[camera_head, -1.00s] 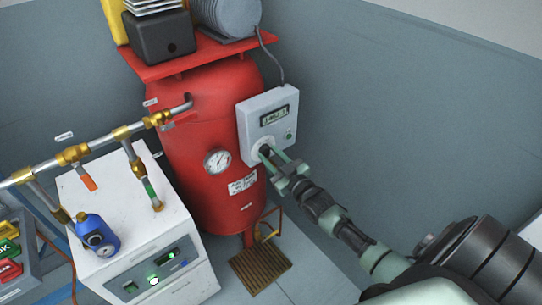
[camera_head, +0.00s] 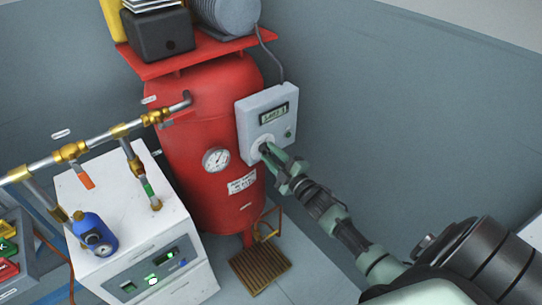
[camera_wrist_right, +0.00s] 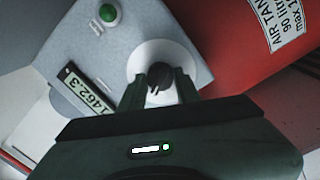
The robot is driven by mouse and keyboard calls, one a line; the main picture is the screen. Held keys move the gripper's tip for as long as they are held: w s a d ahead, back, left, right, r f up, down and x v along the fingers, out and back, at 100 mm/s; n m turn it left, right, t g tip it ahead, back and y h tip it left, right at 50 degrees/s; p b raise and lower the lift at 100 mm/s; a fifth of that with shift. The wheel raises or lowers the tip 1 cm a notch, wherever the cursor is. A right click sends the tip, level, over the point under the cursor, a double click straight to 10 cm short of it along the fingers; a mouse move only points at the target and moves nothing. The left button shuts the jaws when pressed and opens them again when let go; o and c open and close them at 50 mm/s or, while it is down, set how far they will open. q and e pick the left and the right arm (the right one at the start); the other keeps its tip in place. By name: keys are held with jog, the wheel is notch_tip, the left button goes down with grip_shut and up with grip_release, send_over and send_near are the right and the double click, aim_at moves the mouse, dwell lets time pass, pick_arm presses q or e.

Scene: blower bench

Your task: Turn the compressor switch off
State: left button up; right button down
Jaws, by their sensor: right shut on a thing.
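The compressor switch is a dark knob (camera_wrist_right: 160,78) on a round white plate (camera_wrist_right: 150,62) at the lower part of the grey control box (camera_head: 252,112). The box is on the right side of the red air tank (camera_head: 190,125). My right gripper (camera_head: 266,150) comes in from the lower right and is shut on the knob. In the right wrist view my fingers (camera_wrist_right: 160,88) stand on either side of the knob. The box also has a digital display (camera_head: 274,114) and a lit green button (camera_wrist_right: 107,13). My left gripper is not in view.
A pressure gauge (camera_head: 216,159) sits on the tank. A pipe with brass fittings (camera_head: 70,152) runs left from the tank above a white cabinet (camera_head: 130,215). A brown floor grate (camera_head: 260,265) lies below. Bare wall is at the right.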

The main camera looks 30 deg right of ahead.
jog(key=shift+n, duration=0.5)
jog(key=c, duration=1)
grip_release()
jog(key=s, duration=0.8)
jog(key=shift+d+f, duration=0.15)
jog(key=shift+f, duration=0.05)
